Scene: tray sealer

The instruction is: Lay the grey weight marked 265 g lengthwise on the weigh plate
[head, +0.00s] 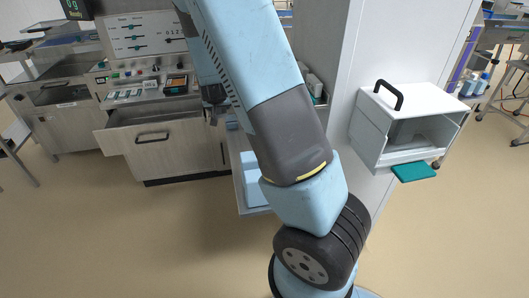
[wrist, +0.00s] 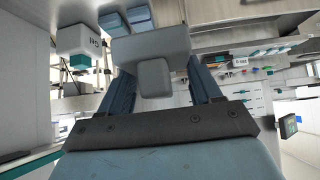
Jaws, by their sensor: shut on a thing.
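In the wrist view my gripper (wrist: 156,82) is shut on a grey weight (wrist: 150,46), a block with a smaller stub towards me. The dark blue fingers are on either side of the stub. No mark can be read on the weight from here. In the head view my arm crosses the middle, and a dark part of my gripper (head: 213,97) shows beside it near the counter; the weight cannot be made out there. I cannot pick out the weigh plate for certain in either view.
A drawer (head: 152,137) stands open under the control panel (head: 150,88). A white box with a black handle (head: 388,94) and a teal flap (head: 414,172) is at the right. The front floor is clear.

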